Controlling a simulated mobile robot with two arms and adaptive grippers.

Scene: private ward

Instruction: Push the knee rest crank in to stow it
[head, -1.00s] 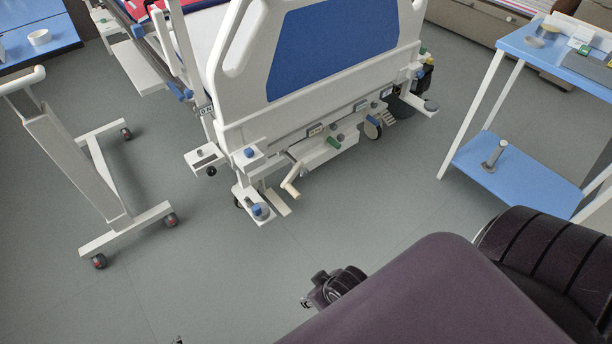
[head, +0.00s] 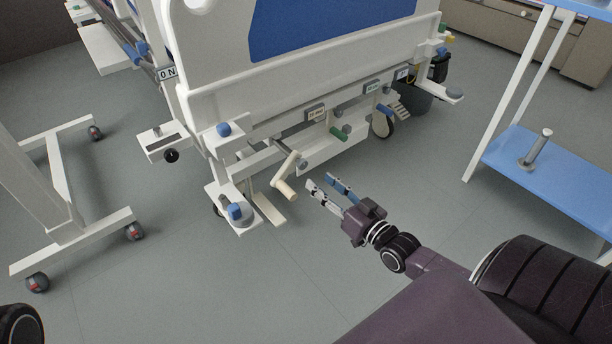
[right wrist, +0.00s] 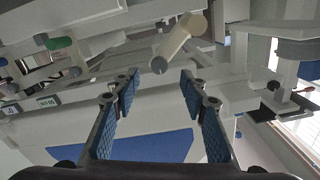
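At the foot end of the bed (head: 270,95), a cream crank (head: 287,188) sticks out on the left with its handle angled down. A green-handled crank (head: 340,133) and a blue-handled crank (head: 386,109) sit further right. The label plates are too small to read, so I cannot tell which crank is the knee one. My right gripper (head: 321,181) is open and empty, just right of the cream handle and apart from it. In the right wrist view the cream crank (right wrist: 180,38) shows beyond the open fingers, and the green handle (right wrist: 58,43) is at left. My left gripper is not in view.
A white wheeled stand (head: 62,215) is on the left. A blue-shelved trolley (head: 560,175) with a grey post stands on the right. A corner castor bumper (head: 237,212) sits left of the cream crank. The floor in front of the bed is clear.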

